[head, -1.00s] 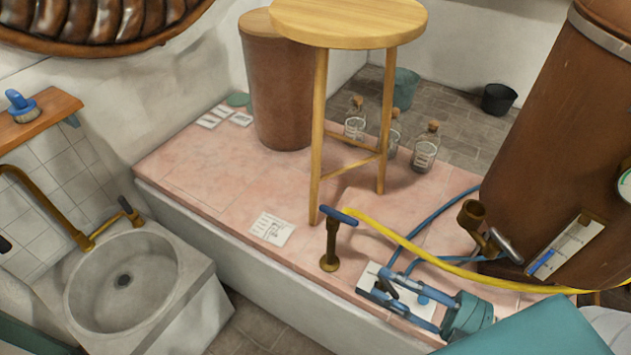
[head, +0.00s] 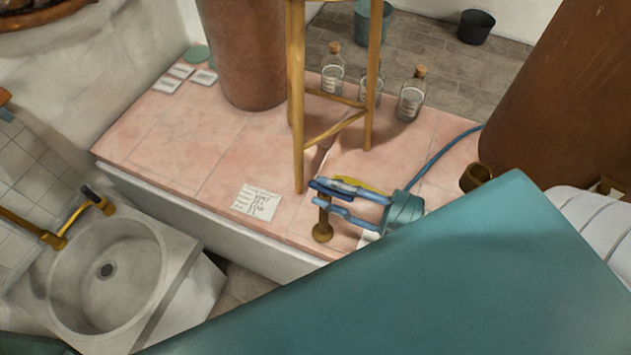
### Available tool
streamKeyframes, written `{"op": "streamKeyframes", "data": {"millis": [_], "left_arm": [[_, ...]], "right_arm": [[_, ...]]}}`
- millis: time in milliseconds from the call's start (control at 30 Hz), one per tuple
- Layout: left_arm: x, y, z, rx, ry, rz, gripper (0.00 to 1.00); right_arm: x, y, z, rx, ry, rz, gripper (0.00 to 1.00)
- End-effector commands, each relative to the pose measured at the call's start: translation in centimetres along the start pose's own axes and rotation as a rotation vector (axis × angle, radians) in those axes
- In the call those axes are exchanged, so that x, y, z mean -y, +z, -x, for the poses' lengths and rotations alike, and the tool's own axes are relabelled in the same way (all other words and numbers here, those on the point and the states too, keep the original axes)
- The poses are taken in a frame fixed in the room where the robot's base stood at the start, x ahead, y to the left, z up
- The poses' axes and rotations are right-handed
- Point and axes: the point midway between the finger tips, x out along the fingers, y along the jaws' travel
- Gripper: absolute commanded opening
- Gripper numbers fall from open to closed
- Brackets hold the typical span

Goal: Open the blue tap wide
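The blue tap is a brass post (head: 323,229) with a dark blue lever handle (head: 322,187) on top, upright on the pink tiled ledge near its front edge. My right gripper (head: 326,193) is at the handle, coming in from the right. Its two light blue fingers are apart, one along the handle's upper side and one lower, near the top of the post. I cannot tell whether either finger touches the handle. The gripper covers the handle's right part. My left gripper is not in view.
A wooden stool (head: 298,100) stands just behind the tap. Corked bottles (head: 411,95) stand behind it on the ledge (head: 190,150). A paper note (head: 256,202) lies left of the tap. A stone sink (head: 70,290) is at the left. My teal arm covers the lower right.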

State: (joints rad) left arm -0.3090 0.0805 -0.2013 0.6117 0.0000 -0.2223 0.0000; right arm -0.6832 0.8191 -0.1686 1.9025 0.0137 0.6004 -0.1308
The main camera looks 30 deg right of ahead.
Motion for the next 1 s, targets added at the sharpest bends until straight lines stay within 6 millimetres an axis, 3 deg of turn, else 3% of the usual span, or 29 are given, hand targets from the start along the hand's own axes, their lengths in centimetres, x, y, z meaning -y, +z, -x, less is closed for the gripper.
{"op": "streamKeyframes", "data": {"millis": [200, 567, 733, 1000], "left_arm": [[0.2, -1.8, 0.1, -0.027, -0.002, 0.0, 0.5], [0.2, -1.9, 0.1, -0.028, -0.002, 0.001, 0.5], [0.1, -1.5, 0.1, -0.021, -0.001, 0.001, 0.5], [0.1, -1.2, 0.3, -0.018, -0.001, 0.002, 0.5]], "right_arm": [[-0.1, -0.1, -2.7, -0.001, 0.001, 0.0, 0.33], [0.1, 0.0, -3.2, 0.001, -0.001, -0.001, 0.33], [0.1, 0.0, -3.2, 0.001, -0.001, 0.0, 0.01], [0.0, 0.0, -3.2, 0.006, 0.006, -0.001, 0.0]]}}
